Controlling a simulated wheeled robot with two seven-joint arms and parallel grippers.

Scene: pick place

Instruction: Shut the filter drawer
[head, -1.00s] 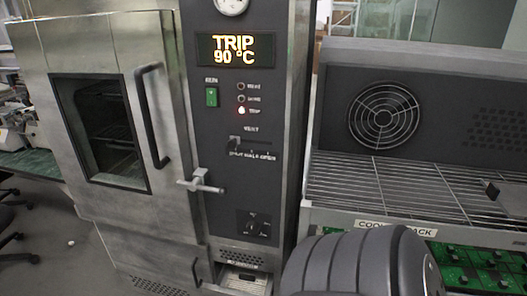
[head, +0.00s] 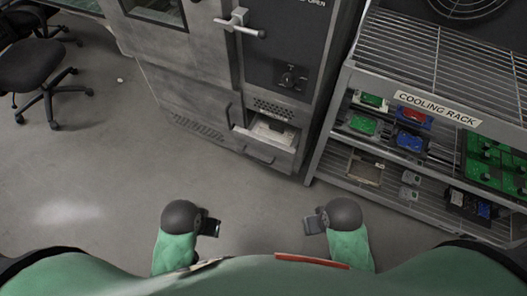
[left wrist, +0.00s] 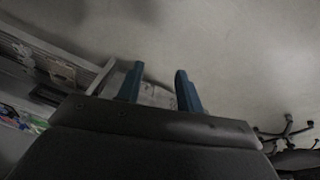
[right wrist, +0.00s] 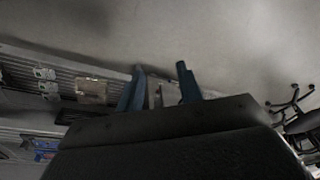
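The filter drawer (head: 268,142) is at the bottom of the grey oven cabinet in the head view. It sticks out of its slot, with a pale filter inside and a dark handle on its front. My left gripper (head: 210,226) is in front of the drawer and lower left of it, apart from it. My right gripper (head: 314,224) is lower right of the drawer, also apart. In the left wrist view (left wrist: 158,74) and the right wrist view (right wrist: 160,70) the blue fingers stand apart with nothing clearly held. A pale shape, unclear, shows behind the fingers in both wrist views.
The cooling rack (head: 437,107), with several circuit boards on its shelves, stands close to the right of the cabinet. A latch handle (head: 240,22) juts out above the drawer. An office chair (head: 40,75) stands at far left. The floor (head: 115,190) before the drawer is clear.

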